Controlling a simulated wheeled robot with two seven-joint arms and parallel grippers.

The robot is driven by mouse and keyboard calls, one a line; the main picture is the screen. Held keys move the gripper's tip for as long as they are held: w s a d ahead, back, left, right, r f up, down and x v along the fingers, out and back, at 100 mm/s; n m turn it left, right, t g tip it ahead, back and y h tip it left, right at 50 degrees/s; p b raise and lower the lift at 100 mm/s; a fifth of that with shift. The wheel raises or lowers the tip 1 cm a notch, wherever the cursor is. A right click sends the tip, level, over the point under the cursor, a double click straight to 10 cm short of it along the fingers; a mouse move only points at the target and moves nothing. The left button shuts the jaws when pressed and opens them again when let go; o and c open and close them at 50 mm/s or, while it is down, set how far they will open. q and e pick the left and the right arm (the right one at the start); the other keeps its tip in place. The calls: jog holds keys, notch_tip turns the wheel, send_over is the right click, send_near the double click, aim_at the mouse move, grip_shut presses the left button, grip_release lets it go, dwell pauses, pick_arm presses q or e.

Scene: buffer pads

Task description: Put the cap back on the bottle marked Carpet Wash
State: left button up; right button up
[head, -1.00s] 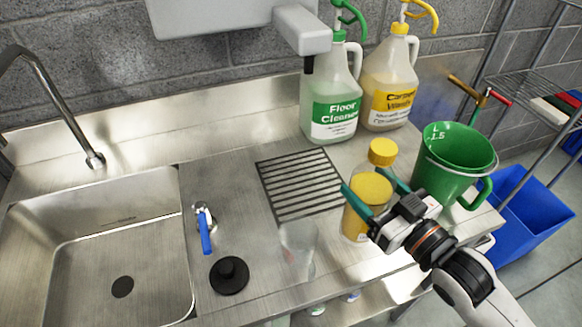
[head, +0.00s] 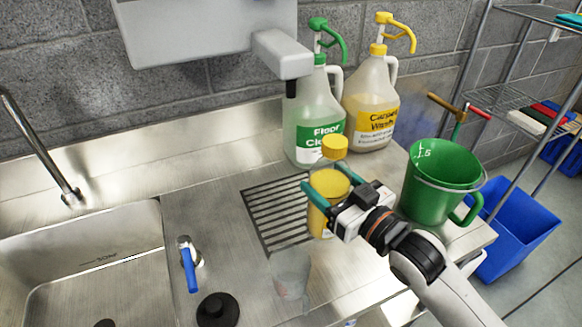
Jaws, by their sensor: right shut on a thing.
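My right gripper (head: 329,181) is shut on a small clear bottle (head: 319,218), with a teal finger on either side of its body. The bottle holds yellow liquid and is roughly upright, beside the right side of the drain grille. A yellow cap (head: 334,146) shows at its top; I cannot tell how firmly it sits. Its label is mostly hidden by my gripper. I cannot tell whether its base touches the counter. The large jug marked Carpet Wash (head: 371,105), with a yellow pump top, stands at the back. My left gripper is out of view.
A Floor Cleaner jug (head: 314,112) with a green pump stands beside the Carpet Wash jug. A green bucket (head: 436,187) is close right of my gripper. A clear cup (head: 290,280), a black plug (head: 217,310) and a blue-handled valve (head: 188,265) stand on the counter, near the sink (head: 90,260).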

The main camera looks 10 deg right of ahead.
jog(key=p+x, duration=0.1)
jog(key=x, duration=1)
jog(key=shift+w+a, duration=0.2)
jog(key=shift+w, duration=0.15)
jog(key=shift+r, duration=0.1)
jog(key=shift+f+p, duration=0.35)
jog(key=shift+f, duration=1.4)
jog(key=shift+f, duration=0.15)
jog(key=o, duration=1.9)
jog(key=shift+s+f, duration=0.1)
jog(key=b+v, duration=0.1)
jog(key=v, duration=1.1)
